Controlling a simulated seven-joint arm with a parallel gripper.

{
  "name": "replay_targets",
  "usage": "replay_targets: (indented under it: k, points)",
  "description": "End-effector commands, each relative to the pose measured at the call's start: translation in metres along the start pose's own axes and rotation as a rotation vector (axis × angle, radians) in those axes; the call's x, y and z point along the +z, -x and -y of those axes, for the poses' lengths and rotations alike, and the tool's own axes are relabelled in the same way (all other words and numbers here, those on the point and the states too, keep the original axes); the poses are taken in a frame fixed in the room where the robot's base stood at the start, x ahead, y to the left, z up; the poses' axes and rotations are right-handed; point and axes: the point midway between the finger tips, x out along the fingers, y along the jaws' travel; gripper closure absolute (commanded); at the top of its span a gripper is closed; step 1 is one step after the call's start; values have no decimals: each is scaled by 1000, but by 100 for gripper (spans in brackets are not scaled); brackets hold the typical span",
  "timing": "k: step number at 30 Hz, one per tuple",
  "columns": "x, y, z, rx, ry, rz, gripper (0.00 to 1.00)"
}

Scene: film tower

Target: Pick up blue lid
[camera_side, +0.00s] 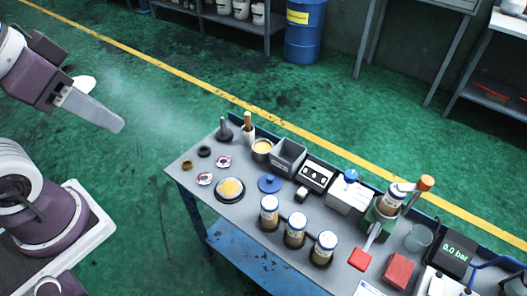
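The blue lid (269,184) is a flat round disc with a small raised knob. It lies on the grey top of the workbench, left of the middle, behind the first of the jars. My gripper (116,124) is at the upper left, out past the bench's left end and well apart from the lid. Its fingers show from the side as one grey shape, so I cannot tell whether they are open or shut. Nothing is visible held at its tip.
Three jars (295,231) with pale caps stand in front of the lid. A grey bin (287,157) and a black panel box (315,175) stand behind it. A dish with yellow contents (230,189) is to its left. Red blocks and a press (384,214) crowd the right.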

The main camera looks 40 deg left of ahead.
Motion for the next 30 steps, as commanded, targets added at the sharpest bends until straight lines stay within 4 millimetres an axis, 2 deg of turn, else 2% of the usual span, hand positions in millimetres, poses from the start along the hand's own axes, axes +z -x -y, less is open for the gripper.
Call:
replay_targets:
  k: [3, 4, 11, 20, 23, 26, 27, 29, 30]
  points:
    - [0, 0, 0, 0, 0, 0, 60]
    - [0, 0, 0, 0, 0, 0, 56]
    - [0, 0, 0, 0, 0, 0, 11]
    - [-1, 0, 0, 1, 1, 2, 10]
    - [-20, -4, -3, 11, 20, 30, 10]
    - [-64, -23, -10, 30, 68, 93, 10]
    - [-85, -36, -14, 36, 93, 121, 10]
    - [-114, -63, -22, 41, 132, 165, 10]
    - [-131, -85, -27, 40, 158, 196, 10]
